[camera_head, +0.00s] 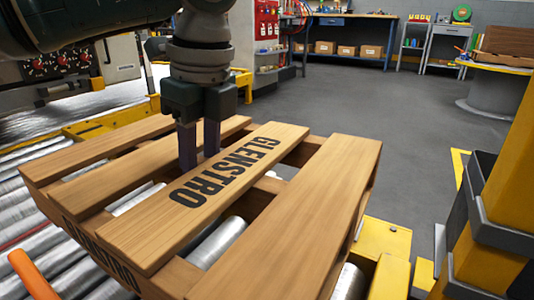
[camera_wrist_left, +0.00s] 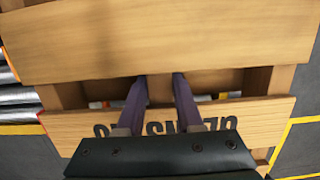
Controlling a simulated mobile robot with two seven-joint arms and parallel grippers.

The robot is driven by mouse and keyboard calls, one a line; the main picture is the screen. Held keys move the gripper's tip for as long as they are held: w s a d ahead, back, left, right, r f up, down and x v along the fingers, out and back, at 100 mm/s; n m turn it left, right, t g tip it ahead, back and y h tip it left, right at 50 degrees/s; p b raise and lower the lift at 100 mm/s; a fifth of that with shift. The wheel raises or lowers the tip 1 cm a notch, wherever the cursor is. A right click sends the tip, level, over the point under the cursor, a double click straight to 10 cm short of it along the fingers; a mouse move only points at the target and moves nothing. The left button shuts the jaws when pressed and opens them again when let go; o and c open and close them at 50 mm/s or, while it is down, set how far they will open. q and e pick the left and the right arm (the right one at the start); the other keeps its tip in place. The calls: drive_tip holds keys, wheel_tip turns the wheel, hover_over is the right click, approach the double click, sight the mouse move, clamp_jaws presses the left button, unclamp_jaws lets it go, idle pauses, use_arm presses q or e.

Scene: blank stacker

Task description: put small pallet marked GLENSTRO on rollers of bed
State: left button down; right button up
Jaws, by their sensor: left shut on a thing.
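The wooden pallet (camera_head: 320,215) has GLENSTRO in black letters on one top slat and lettering on its near side. It lies flat over metal rollers (camera_head: 217,243), which show through its gaps. I cannot tell whether it rests on them or hangs just above. My left gripper (camera_head: 200,150) points down from above, its two dark fingers reaching into the gap beside the marked slat. The left wrist view shows the fingers (camera_wrist_left: 162,85) and the marked slat (camera_wrist_left: 75,124). My right gripper is out of view.
The yellow bed frame (camera_head: 385,240) borders the rollers on the right. A yellow post (camera_head: 505,180) with dark brackets stands at the right. An orange part (camera_head: 33,275) shows at the lower left. Open grey floor (camera_head: 370,115) lies behind, with workbenches beyond.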

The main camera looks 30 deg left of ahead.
use_arm(q)
wheel_tip(320, 180, down, 15)
drive_tip(key=b, duration=0.8)
drive_tip(key=shift+r+b, duration=0.1)
drive_tip(key=shift+b, duration=0.25)
wheel_tip(320, 180, down, 4)
drive_tip(key=b, duration=0.3)
drive_tip(key=shift+d, duration=0.1)
drive_tip(key=c, duration=1)
unclamp_jaws()
drive_tip(key=o, duration=0.4)
drive_tip(key=shift+o, duration=0.2)
wheel_tip(320, 180, up, 12)
drive_tip(key=d+p, duration=0.1)
drive_tip(key=p, duration=0.7)
drive_tip(key=shift+d, duration=0.3)
